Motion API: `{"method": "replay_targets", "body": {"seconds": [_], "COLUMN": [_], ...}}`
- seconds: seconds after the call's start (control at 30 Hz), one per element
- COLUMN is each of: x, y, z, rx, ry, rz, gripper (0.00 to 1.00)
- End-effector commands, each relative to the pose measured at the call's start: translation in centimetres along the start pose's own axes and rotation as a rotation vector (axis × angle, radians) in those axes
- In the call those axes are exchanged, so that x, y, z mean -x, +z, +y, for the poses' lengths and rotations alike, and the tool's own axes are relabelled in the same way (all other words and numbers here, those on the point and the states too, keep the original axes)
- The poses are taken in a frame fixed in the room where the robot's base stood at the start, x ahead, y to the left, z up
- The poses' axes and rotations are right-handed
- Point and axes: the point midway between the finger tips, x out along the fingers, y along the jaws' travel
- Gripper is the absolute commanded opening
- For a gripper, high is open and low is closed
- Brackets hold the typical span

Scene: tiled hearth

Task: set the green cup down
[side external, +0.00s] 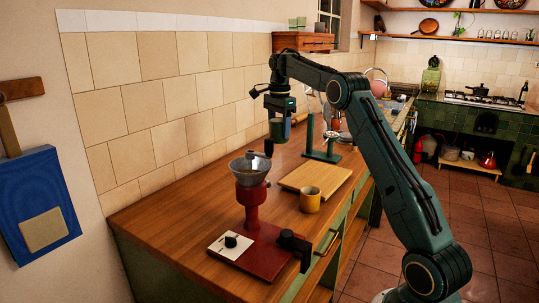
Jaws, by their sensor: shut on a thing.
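The green cup (278,131) hangs from my gripper (280,115) above the wooden counter. My gripper points down and is shut on the cup. The fingertips are small in this view, so their exact hold on the cup is hard to make out. The cup is clear of the counter, and in the picture it shows just above and to the right of the grinder's hopper.
A red grinder (253,201) with a clear hopper stands at the counter's near end. A green stand (322,153) is behind. Bare counter (180,207) lies left of the grinder.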

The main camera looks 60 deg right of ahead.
Motion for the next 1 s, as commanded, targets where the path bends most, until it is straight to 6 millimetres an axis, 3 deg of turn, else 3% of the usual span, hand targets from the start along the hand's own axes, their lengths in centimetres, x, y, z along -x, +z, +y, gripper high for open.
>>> {"method": "replay_targets", "body": {"seconds": [0.2,0.67,0.87,1.0], "x": [-1.1,-1.5,-3.5,-6.0], "y": [0.0,0.0,0.0,0.0], "z": [0.0,0.0,0.1,0.1], "rx": [0.001,0.001,0.001,0.001], "ry": [-0.001,-0.001,0.001,0.002], "rz": [0.000,0.000,0.000,0.000], "gripper": [0.31,0.31,0.31,0.31]}}
